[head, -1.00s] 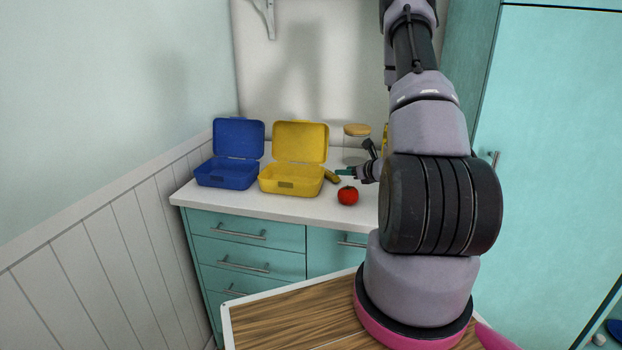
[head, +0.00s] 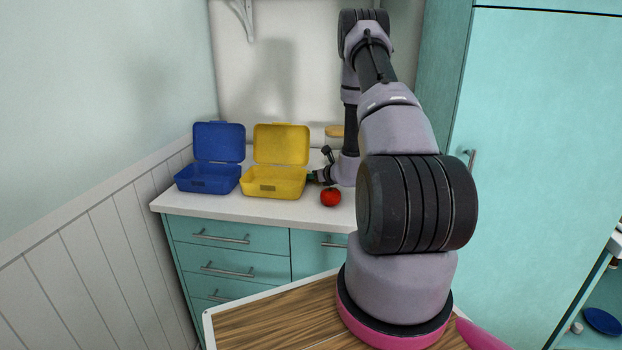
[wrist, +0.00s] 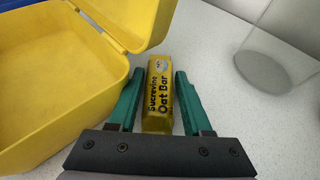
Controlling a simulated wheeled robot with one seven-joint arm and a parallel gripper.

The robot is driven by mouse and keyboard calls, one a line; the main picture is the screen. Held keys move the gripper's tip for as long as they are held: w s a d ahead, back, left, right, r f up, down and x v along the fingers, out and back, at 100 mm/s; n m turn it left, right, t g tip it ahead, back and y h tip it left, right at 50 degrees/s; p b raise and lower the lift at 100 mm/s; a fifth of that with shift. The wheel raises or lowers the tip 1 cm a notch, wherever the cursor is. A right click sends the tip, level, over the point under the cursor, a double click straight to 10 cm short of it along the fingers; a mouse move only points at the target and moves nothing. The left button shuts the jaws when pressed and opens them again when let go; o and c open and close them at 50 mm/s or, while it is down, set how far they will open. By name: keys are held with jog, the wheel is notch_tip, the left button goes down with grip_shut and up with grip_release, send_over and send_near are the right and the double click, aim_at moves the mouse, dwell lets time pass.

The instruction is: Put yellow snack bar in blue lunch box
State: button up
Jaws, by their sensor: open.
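The yellow snack bar (wrist: 158,98) lies on the white counter in the wrist view, its label reading "Oat Bar". My gripper (wrist: 158,82) is open, with one green finger on each side of the bar. I cannot tell whether the fingers touch it. In the head view my gripper (head: 313,177) is low over the counter, just right of the yellow lunch box, and the bar is hidden there. The blue lunch box (head: 208,180) stands open at the left of the counter. A bit of blue (wrist: 18,4) shows at the wrist view's top left corner.
An open yellow lunch box (head: 273,184) stands between the blue one and my gripper; its wall (wrist: 100,95) is close beside the left finger. A red tomato (head: 330,197) sits near the counter's front edge. A glass jar (wrist: 265,68) stands to the right.

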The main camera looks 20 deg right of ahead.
jog(key=shift+c, duration=0.3)
grip_shut()
jog(key=shift+r, duration=0.1)
